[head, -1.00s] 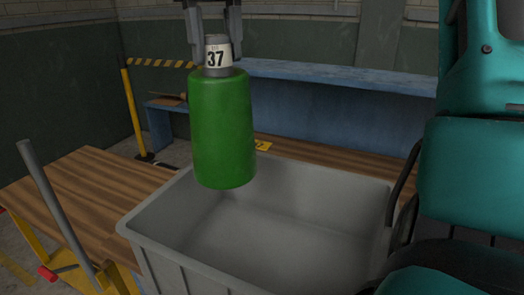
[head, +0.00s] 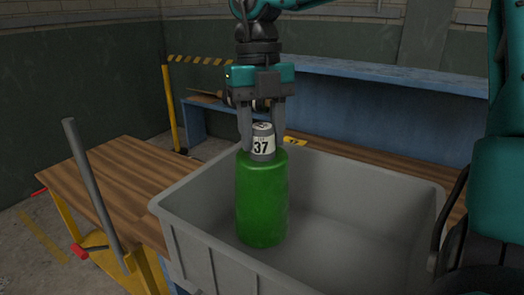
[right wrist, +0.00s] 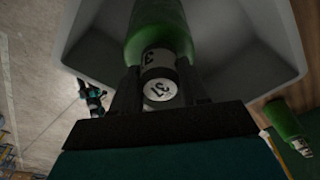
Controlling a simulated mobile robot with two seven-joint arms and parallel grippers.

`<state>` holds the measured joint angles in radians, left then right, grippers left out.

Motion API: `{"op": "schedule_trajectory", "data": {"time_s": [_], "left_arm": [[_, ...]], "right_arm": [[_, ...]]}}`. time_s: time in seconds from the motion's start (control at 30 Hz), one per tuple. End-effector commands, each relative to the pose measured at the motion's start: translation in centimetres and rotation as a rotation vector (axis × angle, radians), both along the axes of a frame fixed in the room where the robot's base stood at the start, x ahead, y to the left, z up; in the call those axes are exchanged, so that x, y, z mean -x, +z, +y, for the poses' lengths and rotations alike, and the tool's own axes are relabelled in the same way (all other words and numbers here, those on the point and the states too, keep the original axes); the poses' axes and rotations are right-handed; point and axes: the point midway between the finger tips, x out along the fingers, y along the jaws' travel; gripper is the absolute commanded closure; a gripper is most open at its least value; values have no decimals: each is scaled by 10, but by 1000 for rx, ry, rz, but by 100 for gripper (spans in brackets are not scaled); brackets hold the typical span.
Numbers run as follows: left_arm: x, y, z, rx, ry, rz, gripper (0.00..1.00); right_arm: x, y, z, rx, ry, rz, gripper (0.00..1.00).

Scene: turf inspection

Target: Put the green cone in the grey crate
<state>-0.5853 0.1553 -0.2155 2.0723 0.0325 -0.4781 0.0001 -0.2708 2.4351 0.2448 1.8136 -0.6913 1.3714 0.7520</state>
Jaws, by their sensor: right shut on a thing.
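The green cone (head: 262,200) is a green, cylinder-like body with a narrow grey neck and a white label reading 37. It is upright in the head view, its lower part within the outline of the grey crate (head: 225,258). I cannot tell whether its base touches the crate floor. My right gripper (head: 262,140) comes from above and is shut on the neck. In the right wrist view the label and green body (right wrist: 160,25) show between the fingers, over the crate (right wrist: 265,45). My left gripper is not in view.
The crate stands by a wooden-topped table (head: 110,185) with a grey upright bar (head: 92,190) at its left. A blue bench (head: 385,110) is behind.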

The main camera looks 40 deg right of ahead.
Motion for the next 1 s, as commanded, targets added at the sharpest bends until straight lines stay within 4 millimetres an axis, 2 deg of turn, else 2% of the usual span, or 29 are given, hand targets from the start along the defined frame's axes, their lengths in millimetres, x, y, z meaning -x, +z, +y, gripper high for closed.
{"op": "schedule_trajectory", "data": {"time_s": [0.2, 0.57, 0.6, 0.83, 1.0], "left_arm": [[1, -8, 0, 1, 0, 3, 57], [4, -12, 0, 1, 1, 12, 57], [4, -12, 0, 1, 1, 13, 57], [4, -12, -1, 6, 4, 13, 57], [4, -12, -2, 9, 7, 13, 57]], "right_arm": [[0, -31, 0, 0, 0, 1, 100], [0, -36, 0, -1, 0, -1, 100], [0, -37, 0, 0, 0, 2, 54], [0, -36, 0, 0, 0, 2, 32], [0, -36, 0, 0, 0, 2, 30]]}}
